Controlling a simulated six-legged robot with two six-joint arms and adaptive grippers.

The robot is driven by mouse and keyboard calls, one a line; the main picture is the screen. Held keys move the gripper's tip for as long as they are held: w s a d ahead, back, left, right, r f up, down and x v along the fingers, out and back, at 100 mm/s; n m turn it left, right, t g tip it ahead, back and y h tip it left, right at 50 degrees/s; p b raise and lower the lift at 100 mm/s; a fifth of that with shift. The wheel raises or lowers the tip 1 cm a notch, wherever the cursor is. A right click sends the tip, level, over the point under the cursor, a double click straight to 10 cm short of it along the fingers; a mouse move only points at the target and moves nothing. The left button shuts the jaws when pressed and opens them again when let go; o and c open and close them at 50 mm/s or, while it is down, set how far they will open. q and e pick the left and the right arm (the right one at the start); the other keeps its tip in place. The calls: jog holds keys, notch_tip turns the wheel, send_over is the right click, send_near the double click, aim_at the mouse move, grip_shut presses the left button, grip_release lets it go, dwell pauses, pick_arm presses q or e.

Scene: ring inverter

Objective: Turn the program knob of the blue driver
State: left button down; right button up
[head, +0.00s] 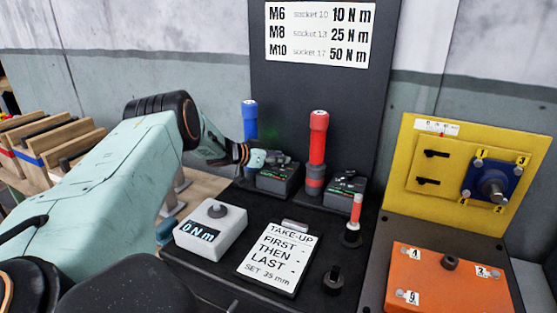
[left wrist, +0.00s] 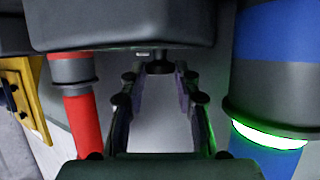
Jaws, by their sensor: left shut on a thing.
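The blue driver (head: 250,120) stands upright at the back of the black bench, partly behind my gripper. Its dark control box (head: 278,179) sits in front. In the left wrist view the blue driver (left wrist: 280,60) is large at right, with a glowing white-green ring. My left gripper (head: 268,158) is at the top of the box, in from the left. In the left wrist view its fingers (left wrist: 160,85) close in around a small dark knob (left wrist: 160,67) under a dark box (left wrist: 125,25). The gripper hides the knob in the head view.
A red driver (head: 317,145) with its own box (head: 344,189) stands close at right. In front are a white 0 N m readout box (head: 211,229), a take-up card (head: 278,258) and a small red-topped tool (head: 354,215). Yellow (head: 405,165) and orange (head: 450,285) fixtures stand further right.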

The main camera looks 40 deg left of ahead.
pick_arm(q)
jog(key=shift+w+a+r+m+h, duration=0.1)
jog(key=shift+a+r+m+h, duration=0.05)
jog(key=shift+m+h, duration=0.3)
jog(key=c, duration=1)
grip_release()
jog(key=shift+c, duration=0.2)
notch_tip(320, 180, up, 10)
jog(key=shift+s, duration=0.2)
